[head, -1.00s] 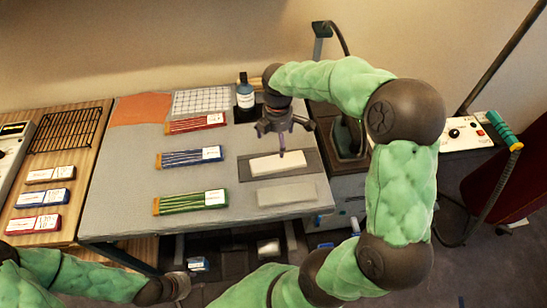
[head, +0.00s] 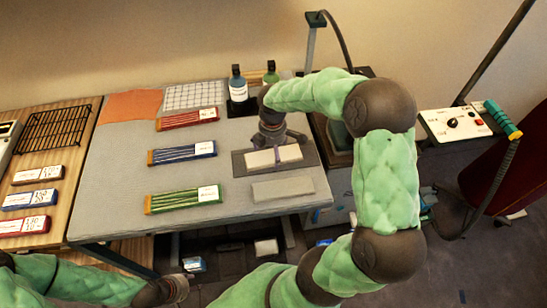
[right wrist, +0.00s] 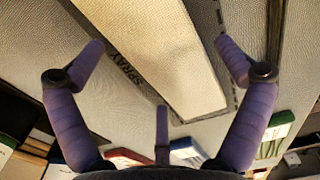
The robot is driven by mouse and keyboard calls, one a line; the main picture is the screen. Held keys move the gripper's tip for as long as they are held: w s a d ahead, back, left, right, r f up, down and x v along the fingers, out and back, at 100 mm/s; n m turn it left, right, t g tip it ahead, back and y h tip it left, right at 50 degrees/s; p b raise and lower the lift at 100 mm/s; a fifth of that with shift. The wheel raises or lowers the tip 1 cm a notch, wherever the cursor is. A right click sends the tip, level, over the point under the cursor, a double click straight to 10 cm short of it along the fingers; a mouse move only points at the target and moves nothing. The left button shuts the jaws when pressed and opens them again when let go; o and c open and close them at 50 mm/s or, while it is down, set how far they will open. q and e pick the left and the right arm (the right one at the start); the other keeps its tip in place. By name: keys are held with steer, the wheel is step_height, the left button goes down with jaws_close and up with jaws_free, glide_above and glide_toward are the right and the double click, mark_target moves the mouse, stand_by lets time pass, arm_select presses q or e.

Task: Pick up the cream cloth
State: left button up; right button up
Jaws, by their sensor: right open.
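The cream cloth (head: 288,154) is a folded pale strip lying flat on a dark grey mat (head: 243,169) at the right part of the table. It also shows in the right wrist view (right wrist: 165,55), long and running diagonally between the fingers. My right gripper (head: 275,150) is open just above the cloth and hides part of it. In the right wrist view its fingers (right wrist: 160,48) are spread on either side of the cloth, with nothing held. My left gripper (head: 178,290) is low at the front, below the table edge; its jaws are not clear.
A light grey slab (head: 283,188) lies just in front of the mat. Bundles with red (head: 187,118), blue (head: 182,153) and green (head: 183,199) edges lie to the left. Bottles (head: 238,86) stand behind. The grey table (head: 115,185) has bare room at left.

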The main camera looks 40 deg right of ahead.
steer(key=c, duration=1)
